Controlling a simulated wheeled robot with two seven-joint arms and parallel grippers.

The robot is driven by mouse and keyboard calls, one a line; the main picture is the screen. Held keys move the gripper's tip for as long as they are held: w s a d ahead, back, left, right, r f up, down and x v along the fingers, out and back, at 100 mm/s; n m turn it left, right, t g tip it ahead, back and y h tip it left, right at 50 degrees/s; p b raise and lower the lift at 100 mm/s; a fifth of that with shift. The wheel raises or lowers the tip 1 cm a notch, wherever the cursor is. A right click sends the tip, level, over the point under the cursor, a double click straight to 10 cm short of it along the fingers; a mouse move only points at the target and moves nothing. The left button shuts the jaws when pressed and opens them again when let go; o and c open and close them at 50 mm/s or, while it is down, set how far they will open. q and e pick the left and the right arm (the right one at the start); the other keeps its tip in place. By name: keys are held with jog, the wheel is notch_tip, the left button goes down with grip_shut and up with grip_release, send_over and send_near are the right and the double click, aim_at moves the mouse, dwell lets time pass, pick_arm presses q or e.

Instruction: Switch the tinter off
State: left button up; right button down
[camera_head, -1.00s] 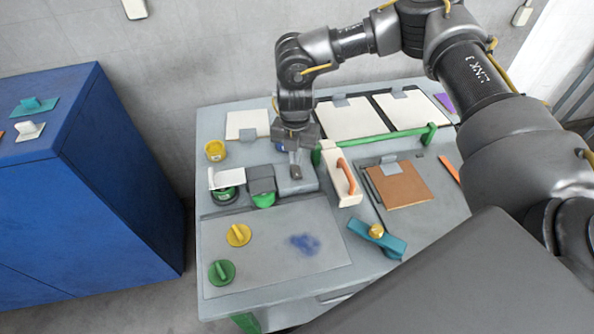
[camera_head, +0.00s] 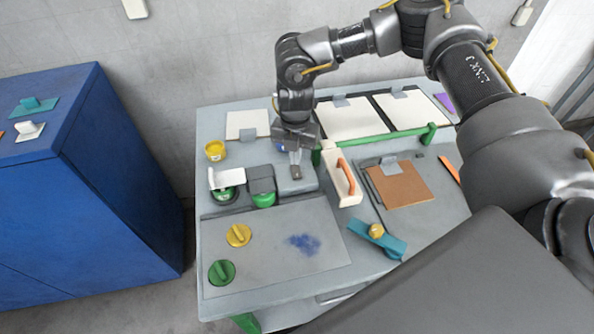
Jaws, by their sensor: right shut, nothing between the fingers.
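My right gripper (camera_head: 296,172) points down over a light grey block (camera_head: 306,184) at the back middle of the table. Its fingers are shut and empty. They are at or just above the block; I cannot tell whether they touch it. The block sits beside a dark grey housing (camera_head: 261,181) with a green round part (camera_head: 264,200) below it. I take these for the tinter, but no label shows. A small blue patch (camera_head: 279,147) shows beside the gripper. Any switch under the fingers is hidden. My left gripper is out of view.
Left of the housing are a white flap over a green cup (camera_head: 224,195) and a yellow pot (camera_head: 215,150). A cream box with an orange handle (camera_head: 347,181) stands close right of the gripper. A green rail (camera_head: 385,138) lies behind. A blue-stained grey sheet (camera_head: 270,265) covers the front.

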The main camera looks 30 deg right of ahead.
aim_at(296, 169)
jog(key=shift+f+b, duration=0.8)
jog(key=shift+f, duration=0.65)
dwell(0.5)
jog(key=shift+r, duration=0.1)
jog(key=shift+r+p, duration=0.85)
notch_tip(296, 169, up, 5)
jog(key=p, duration=0.4)
jog(key=shift+r, duration=0.1)
